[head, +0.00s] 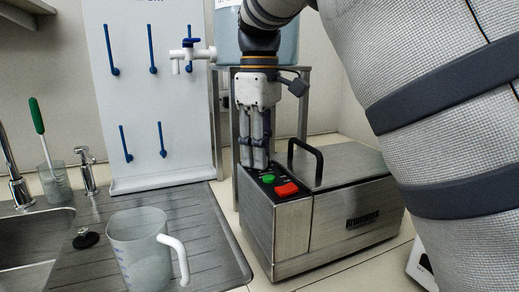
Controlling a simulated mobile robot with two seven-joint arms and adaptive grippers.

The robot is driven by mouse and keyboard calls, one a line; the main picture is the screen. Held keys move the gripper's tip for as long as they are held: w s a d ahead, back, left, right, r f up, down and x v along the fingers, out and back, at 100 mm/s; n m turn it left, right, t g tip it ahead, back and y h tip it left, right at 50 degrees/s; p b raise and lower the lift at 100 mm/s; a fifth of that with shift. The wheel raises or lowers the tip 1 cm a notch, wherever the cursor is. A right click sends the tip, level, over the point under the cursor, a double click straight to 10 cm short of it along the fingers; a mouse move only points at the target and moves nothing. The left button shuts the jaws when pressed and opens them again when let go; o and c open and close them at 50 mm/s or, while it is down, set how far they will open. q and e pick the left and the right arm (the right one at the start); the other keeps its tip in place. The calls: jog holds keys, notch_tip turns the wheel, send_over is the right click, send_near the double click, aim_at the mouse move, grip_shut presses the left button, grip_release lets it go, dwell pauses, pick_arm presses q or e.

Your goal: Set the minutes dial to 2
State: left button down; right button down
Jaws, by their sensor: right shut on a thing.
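A steel box-shaped machine (347,212) stands on the counter, with a control panel on its top left end. The panel carries a green button (268,179) and a red switch (287,189). My right gripper (255,167) reaches down from above onto the back part of this panel, behind the green button. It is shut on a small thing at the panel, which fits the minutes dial. The fingers hide the dial, and its setting cannot be read. My left gripper is not in view.
A black handle (306,152) arches over the machine's lid. A tank with a white tap (192,54) is on a stand behind. A clear measuring jug (138,252) stands at the front left on the ribbed drainer (205,235), near the sink. A pegboard (143,95) stands behind.

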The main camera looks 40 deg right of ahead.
jog(key=m, duration=0.9)
jog(key=shift+m, duration=0.4)
jog(key=m, duration=0.8)
jog(key=shift+m, duration=0.6)
jog(key=c, duration=1.6)
grip_release()
jog(key=shift+o, duration=0.2)
